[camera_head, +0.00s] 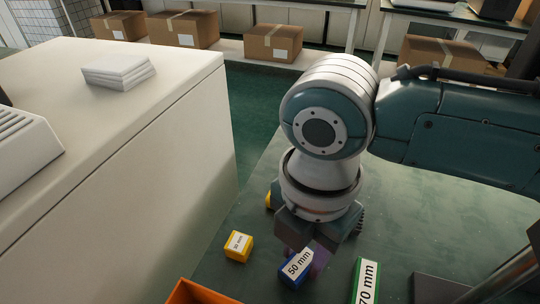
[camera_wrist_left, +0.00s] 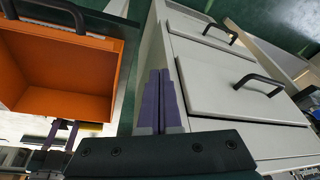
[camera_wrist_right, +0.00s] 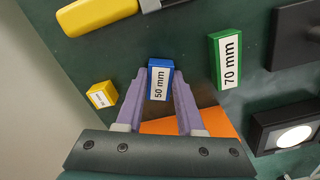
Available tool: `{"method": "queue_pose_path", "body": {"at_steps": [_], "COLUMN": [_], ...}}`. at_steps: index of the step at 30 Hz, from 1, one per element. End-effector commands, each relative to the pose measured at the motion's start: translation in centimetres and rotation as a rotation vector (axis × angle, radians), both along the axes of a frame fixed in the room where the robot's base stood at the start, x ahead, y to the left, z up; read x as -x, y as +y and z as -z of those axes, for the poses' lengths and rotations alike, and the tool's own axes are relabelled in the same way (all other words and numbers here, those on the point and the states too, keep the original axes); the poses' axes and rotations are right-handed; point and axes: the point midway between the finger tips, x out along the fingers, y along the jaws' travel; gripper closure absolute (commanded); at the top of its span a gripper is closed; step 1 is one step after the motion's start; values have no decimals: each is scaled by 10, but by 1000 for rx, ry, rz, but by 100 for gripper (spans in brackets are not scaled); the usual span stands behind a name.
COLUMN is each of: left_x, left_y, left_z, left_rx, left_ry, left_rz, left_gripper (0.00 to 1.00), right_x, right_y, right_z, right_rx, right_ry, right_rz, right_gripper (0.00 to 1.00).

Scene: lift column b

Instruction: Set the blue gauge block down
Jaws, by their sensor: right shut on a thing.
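The blue gauge block (camera_head: 296,268), labelled 50 mm, is held between the purple fingertips of my right gripper (camera_head: 303,255) over the green bench top. In the right wrist view the block (camera_wrist_right: 160,79) sits between the tips of the right gripper (camera_wrist_right: 162,82). Whether its underside touches the bench cannot be told. My left gripper (camera_wrist_left: 160,85) has its purple fingers together with nothing between them; it is out of the head view.
A yellow block (camera_head: 239,246) lies left of the blue one, and a green 70 mm block (camera_head: 366,281) lies right. An orange bin (camera_head: 190,292) is at the front edge. A yellow-handled tool (camera_wrist_right: 105,12) and a dark device (camera_wrist_right: 287,127) show in the right wrist view.

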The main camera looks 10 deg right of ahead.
Motion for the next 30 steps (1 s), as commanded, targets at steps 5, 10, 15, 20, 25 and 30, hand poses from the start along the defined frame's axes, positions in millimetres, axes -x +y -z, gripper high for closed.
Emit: {"method": "queue_pose_path", "body": {"at_steps": [5, 10, 15, 20, 25, 30], "left_x": [0, 0, -1, -1, -1, -1], "left_y": [0, 0, 0, -1, -2, -3], "left_z": [2, 1, 1, 1, -7, -20], "left_rx": [-1, -1, 0, 3, 9, 10], "left_ry": [-1, -1, -2, -2, -2, -3], "left_rz": [1, 1, 0, -2, -6, -6], "left_gripper": [100, 100, 100, 100, 100, 100], "right_x": [0, 0, 0, 0, -1, -1], "right_y": [0, 0, 0, 0, 0, 1], "right_z": [4, 3, 3, 3, -12, -50], "right_rx": [0, 1, 1, 0, 0, -2], "right_ry": [0, 1, 1, 0, -1, -5], "right_rz": [0, 0, 0, 0, 0, -2], "right_gripper": [100, 45, 33, 33, 33, 33]}}
